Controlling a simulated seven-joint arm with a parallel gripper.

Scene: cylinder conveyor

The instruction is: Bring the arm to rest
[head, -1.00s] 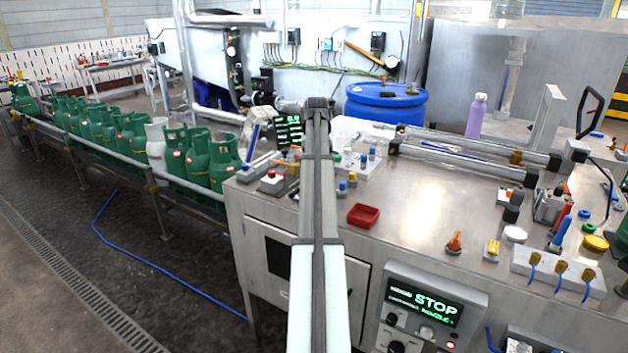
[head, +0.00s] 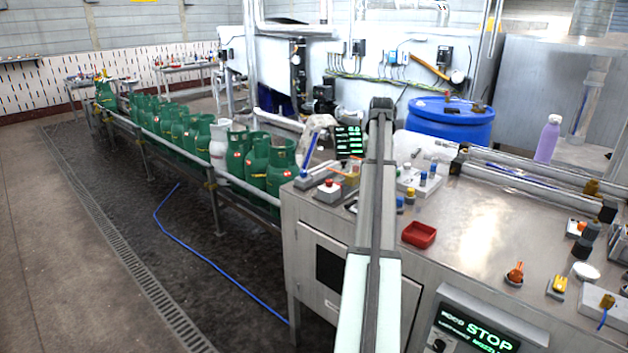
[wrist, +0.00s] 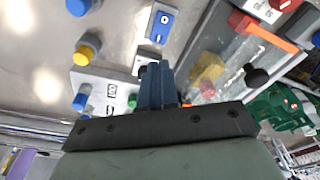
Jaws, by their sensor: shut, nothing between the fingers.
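My arm (head: 376,190) reaches forward over the steel bench in the head view, its far end near the small control boxes at the bench's back left. My gripper's fingers are hidden behind the arm there. In the wrist view my gripper (wrist: 160,82) shows as two dark blue fingers closed together, with nothing between them. Past the fingers lie a grey box with blue buttons (wrist: 84,95) and a blue-faced switch (wrist: 160,24). I cannot tell how far the fingertips are from these.
Green gas cylinders (head: 257,160) and a white one (head: 219,146) stand on a conveyor at left. The bench (head: 470,220) carries a red tray (head: 419,234), a purple bottle (head: 548,138) and several controls. A blue drum (head: 450,122) stands behind.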

